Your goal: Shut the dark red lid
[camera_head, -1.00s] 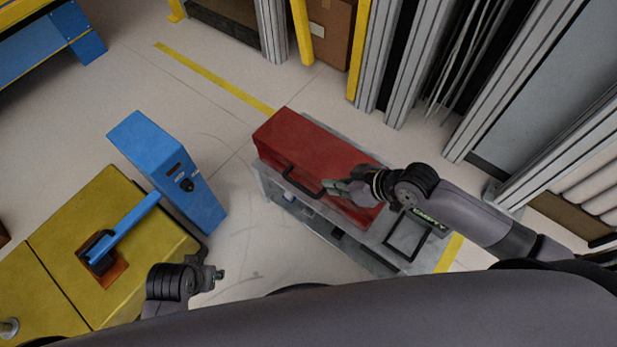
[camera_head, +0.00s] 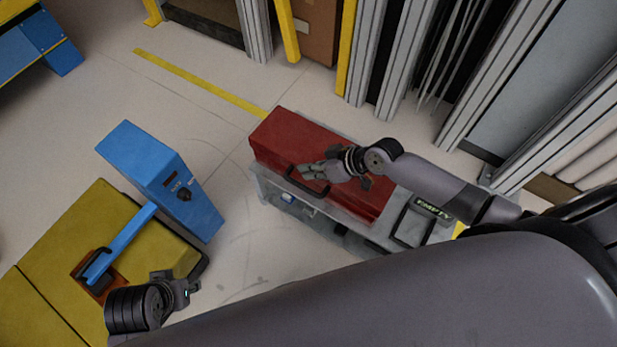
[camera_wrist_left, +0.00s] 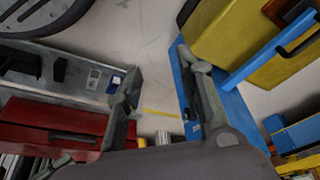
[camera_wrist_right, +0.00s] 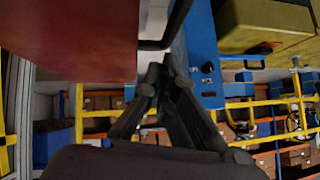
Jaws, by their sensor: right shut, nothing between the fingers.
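The dark red lid (camera_head: 285,139) lies along the top of a grey module (camera_head: 268,190) in the head view, with a black handle (camera_head: 300,187) on its near side. I cannot tell how far the lid stands open. My right gripper (camera_head: 308,172) is shut and empty at the handle, partly covering the lid. The right wrist view shows the lid's red surface (camera_wrist_right: 70,35) close by at upper left and the dark handle (camera_wrist_right: 155,44) just beyond the fingers. My left gripper (camera_head: 191,288) is open and empty, low in the head view; its spread fingers show in the left wrist view (camera_wrist_left: 160,75).
A yellow cabinet (camera_head: 70,230) with a blue lever (camera_head: 125,240) and a blue box (camera_head: 150,165) stand to the left. A panel marked EMPTY (camera_head: 433,210) is at the module's right end. Grey posts (camera_head: 385,65) stand behind. Floor is clear between cabinet and module.

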